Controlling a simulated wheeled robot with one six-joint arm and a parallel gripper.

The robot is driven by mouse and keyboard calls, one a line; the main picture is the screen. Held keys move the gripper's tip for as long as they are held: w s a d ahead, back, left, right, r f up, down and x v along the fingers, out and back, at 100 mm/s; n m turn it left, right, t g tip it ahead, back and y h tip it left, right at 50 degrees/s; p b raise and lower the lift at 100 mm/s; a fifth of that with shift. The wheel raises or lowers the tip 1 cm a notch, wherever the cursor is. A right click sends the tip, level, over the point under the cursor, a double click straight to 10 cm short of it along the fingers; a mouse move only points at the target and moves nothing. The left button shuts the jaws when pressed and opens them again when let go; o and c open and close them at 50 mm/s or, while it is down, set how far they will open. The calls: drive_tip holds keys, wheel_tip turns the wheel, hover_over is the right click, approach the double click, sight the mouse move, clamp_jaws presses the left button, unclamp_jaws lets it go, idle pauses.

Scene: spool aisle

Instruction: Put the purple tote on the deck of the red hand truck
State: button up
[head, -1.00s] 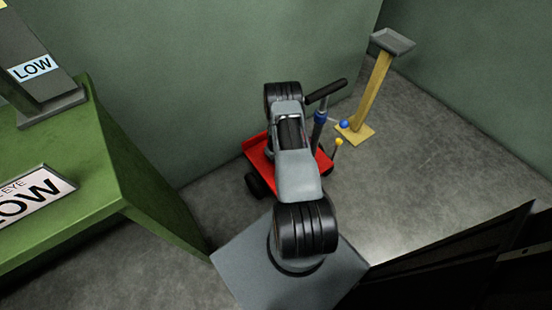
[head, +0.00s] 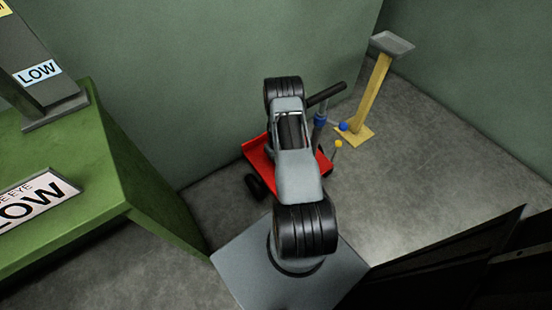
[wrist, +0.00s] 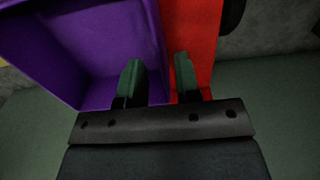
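The purple tote (wrist: 85,45) fills the upper left of the wrist view, with its open inside facing me. The red deck of the hand truck (wrist: 193,30) shows right beside and beyond it; I cannot tell whether the tote's base rests on the deck. My gripper (wrist: 158,62) has its two green-padded fingers apart. One finger is on the inner side of the tote's wall and the other on the outer side, over the red. In the head view the red hand truck (head: 257,155) stands on the floor behind my arm, which hides the tote and gripper.
A green bench (head: 120,165) with "LOW" signs stands at the left. A yellow post with a grey top (head: 372,95) stands right of the truck. A black structure (head: 460,265) is at the lower right. Green walls close the back; grey floor is clear at the right.

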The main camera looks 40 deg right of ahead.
drive_tip(key=a+r+t+p, duration=0.1)
drive_tip(key=a+r, duration=0.3)
drive_tip(key=r, duration=0.8)
drive_tip(key=a+r, duration=0.5)
drive_tip(key=r, duration=0.6)
drive_tip(key=a+r+t+p, duration=0.1)
drive_tip(key=a+r, duration=0.3)
drive_tip(key=r, duration=0.8)
drive_tip(key=s+a+r, duration=1.1)
drive_tip(key=s, duration=0.2)
drive_tip(key=shift+s+r+n+t, duration=0.15)
drive_tip(key=shift+s+n+t, duration=0.25)
